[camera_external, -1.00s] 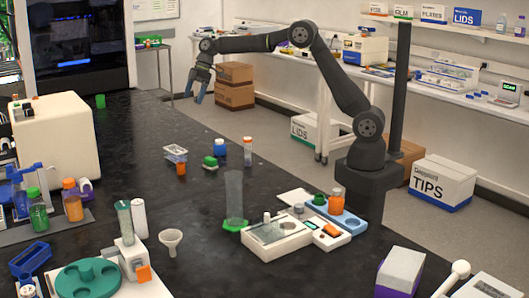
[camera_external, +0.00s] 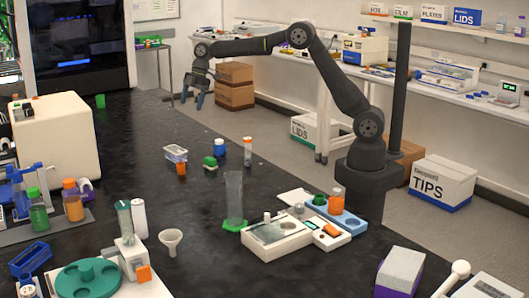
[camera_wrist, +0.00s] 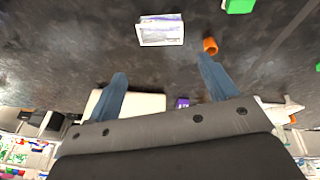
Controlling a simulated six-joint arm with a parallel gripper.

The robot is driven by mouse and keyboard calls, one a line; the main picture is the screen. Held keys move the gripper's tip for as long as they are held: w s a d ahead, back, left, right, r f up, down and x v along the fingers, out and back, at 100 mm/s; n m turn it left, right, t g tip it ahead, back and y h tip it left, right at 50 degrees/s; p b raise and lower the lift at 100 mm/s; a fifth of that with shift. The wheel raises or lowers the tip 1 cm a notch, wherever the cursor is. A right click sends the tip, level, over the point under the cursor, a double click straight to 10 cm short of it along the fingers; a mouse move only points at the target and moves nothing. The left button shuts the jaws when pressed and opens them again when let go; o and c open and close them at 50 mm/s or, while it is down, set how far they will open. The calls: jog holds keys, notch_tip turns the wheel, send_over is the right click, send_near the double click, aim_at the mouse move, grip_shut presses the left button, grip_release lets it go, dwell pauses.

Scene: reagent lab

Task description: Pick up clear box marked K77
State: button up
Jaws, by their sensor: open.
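A small clear box (camera_external: 174,153) sits on the black bench near its middle. It also shows in the wrist view as a clear, pale box (camera_wrist: 161,31) at the top centre; I cannot read its marking.
An orange piece (camera_wrist: 211,46) stands close beside the box. A tall cylinder (camera_external: 234,200) is nearer.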

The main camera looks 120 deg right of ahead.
aim_at(176, 149)
jog(key=w+a+f+n+g+h, duration=0.2)
jog(key=w+a+f+n, duration=0.15)
jog(key=n, duration=0.45)
jog(key=w+a+f+n+g+h, duration=0.15)
jog(key=w+n, duration=0.25)
jog(key=n, duration=0.4)
jog(key=shift+t+h, duration=0.25)
jog(key=x, duration=1.7)
jog(key=shift+a+f, duration=0.25)
jog(key=shift+f, duration=0.25)
jog(key=c, duration=1.1)
jog(key=shift+c, duration=0.2)
jog(key=shift+w+r, duration=0.1)
jog(key=shift+r, duration=0.05)
